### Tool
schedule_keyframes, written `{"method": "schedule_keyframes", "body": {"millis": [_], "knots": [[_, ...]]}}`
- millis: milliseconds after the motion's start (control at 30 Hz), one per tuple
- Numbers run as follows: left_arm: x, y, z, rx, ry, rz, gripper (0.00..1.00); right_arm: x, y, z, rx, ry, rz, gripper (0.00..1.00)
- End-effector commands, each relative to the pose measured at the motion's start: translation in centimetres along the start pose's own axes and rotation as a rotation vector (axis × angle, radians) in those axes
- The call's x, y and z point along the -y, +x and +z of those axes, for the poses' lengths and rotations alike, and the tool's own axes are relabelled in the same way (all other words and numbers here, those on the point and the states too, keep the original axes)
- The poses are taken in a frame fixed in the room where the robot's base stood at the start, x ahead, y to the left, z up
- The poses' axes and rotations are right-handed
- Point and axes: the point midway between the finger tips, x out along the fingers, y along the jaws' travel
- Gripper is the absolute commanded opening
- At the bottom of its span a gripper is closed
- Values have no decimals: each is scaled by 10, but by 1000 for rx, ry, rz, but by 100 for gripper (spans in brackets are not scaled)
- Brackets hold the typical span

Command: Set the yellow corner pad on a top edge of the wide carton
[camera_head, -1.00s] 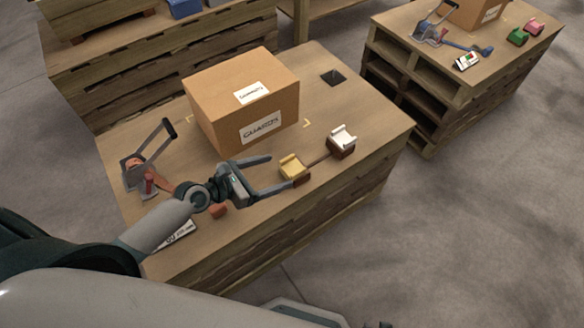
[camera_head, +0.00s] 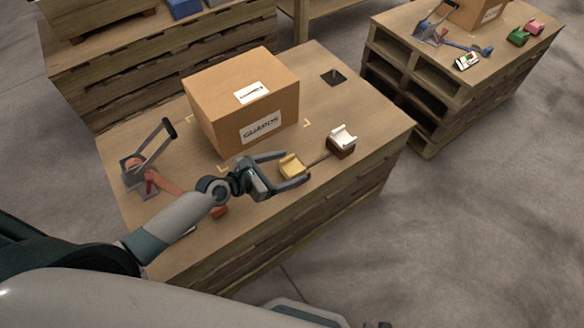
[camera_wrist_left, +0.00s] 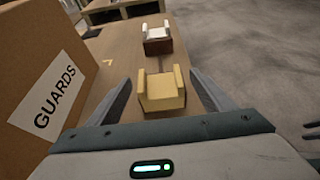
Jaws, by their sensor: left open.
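In the left wrist view the yellow pad (camera_wrist_left: 162,92) sits between the fingers, with a gap visible on each side. The carton (camera_wrist_left: 38,70) fills the left of that view.
A white pad (camera_head: 343,136) sits on a brown block to the right of the yellow one. A strap tool (camera_head: 147,160) with a long handle lies at the left. A dark square plate (camera_head: 333,77) lies behind right. A second pallet table (camera_head: 440,75) stands at the upper right.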

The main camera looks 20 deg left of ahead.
Motion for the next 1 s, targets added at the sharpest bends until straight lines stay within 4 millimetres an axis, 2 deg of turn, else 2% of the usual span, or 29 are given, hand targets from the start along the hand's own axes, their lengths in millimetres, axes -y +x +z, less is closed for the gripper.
{"method": "schedule_keyframes", "body": {"millis": [367, 567, 1000], "knots": [[0, 0, 0, 0, 0, 0, 75, 0, -2, -5, -9, 0, 0, 31], [0, 0, 0, 0, 1, 0, 30, 0, -2, -4, -6, 0, 1, 31], [0, -3, 6, 2, 0, 1, 29, -2, -3, -2, -7, -2, 2, 31]]}}
